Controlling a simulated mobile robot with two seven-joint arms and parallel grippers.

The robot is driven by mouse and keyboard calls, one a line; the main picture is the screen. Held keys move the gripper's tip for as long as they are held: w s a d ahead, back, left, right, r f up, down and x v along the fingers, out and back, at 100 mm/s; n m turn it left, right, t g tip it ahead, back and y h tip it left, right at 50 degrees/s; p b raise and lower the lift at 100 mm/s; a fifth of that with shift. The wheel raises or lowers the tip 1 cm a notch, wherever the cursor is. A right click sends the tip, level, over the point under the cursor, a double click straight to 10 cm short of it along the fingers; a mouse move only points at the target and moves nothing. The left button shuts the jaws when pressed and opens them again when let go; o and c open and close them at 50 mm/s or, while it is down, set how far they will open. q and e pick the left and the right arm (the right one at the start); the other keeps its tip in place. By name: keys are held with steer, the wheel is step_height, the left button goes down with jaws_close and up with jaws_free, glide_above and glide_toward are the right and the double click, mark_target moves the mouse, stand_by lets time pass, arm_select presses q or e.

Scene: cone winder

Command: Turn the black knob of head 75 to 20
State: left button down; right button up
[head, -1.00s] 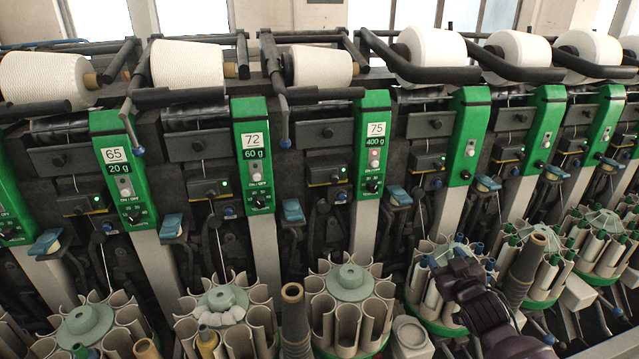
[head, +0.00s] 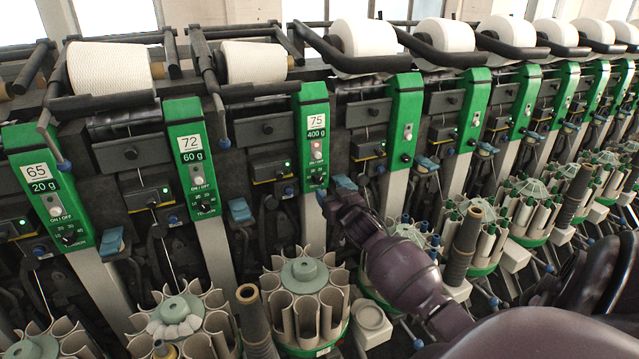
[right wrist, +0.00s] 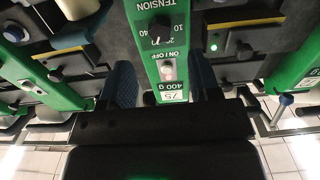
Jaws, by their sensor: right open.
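In the right wrist view the panel appears upside down, and the black knob (right wrist: 161,30) sits beside the word TENSION. The exact setting of its pointer is too small to read surely. My right gripper (head: 335,200) is at the panel's lower end. In the right wrist view its blue-padded fingers (right wrist: 160,82) are apart, the panel showing between them, and hold nothing. My left gripper is out of view.
Head 72 (head: 188,150) and head 65 (head: 45,190) stand to the left, more green heads to the right. Bobbin magazines (head: 303,300) stand below, with a tall dark tube (head: 465,245) at right. A small box with a green light (right wrist: 240,48) sits beside panel 75.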

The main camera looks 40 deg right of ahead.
mark_target(319, 181)
steer(key=x, duration=0.6)
steer(key=shift+w, duration=0.25)
steer(key=shift+c, duration=0.3)
steer(key=c, duration=0.9)
steer(key=shift+o, duration=0.2)
steer(key=shift+n, duration=0.4)
steer(key=n, duration=0.3)
steer(key=shift+n, duration=0.4)
steer(key=n, duration=0.4)
steer(key=shift+n, duration=0.7)
